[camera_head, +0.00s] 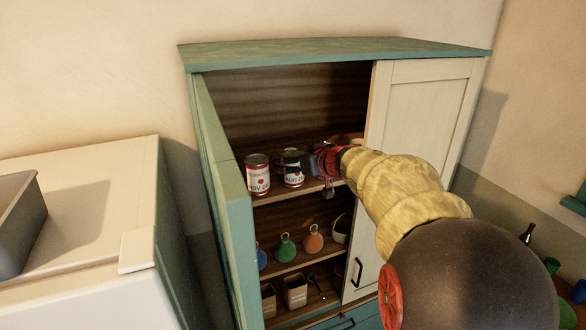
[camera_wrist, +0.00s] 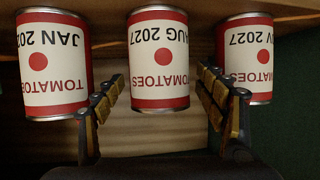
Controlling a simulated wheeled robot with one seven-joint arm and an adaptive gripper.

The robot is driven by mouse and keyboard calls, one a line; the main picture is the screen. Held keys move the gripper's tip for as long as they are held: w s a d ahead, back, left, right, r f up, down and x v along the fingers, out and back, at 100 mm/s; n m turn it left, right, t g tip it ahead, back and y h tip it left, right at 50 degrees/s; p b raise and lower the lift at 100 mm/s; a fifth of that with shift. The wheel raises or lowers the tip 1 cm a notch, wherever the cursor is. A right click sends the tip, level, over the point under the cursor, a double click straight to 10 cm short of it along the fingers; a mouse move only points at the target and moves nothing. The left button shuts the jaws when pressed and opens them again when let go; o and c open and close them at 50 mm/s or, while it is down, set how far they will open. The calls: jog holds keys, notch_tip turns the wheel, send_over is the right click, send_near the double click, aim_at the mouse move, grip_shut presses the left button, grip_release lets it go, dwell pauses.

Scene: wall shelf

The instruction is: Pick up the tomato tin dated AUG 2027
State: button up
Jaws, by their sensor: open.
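The tomato tin dated AUG 2027 (camera_wrist: 158,62) is the middle one of three red-and-white tins in the wrist view, where the labels show upside down. In the head view it stands upright on the upper cupboard shelf (camera_head: 292,170). My gripper (camera_wrist: 160,84) is open, with one finger on each side of this tin in the wrist view. No finger clearly touches it, and I cannot tell how deep it lies between them. In the head view my gripper (camera_head: 308,163) is at the tin's right and overlaps its edge.
A tin dated NOV (camera_head: 258,176) stands left of the AUG tin; in the wrist view it is at right (camera_wrist: 247,60). A JAN tin (camera_wrist: 53,65) is on the other side. The cupboard's open door (camera_head: 222,190) is at left, its closed door (camera_head: 430,105) at right.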

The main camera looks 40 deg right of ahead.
jog(key=shift+c, duration=0.7)
jog(key=c, duration=1.5)
jog(key=shift+r, duration=0.1)
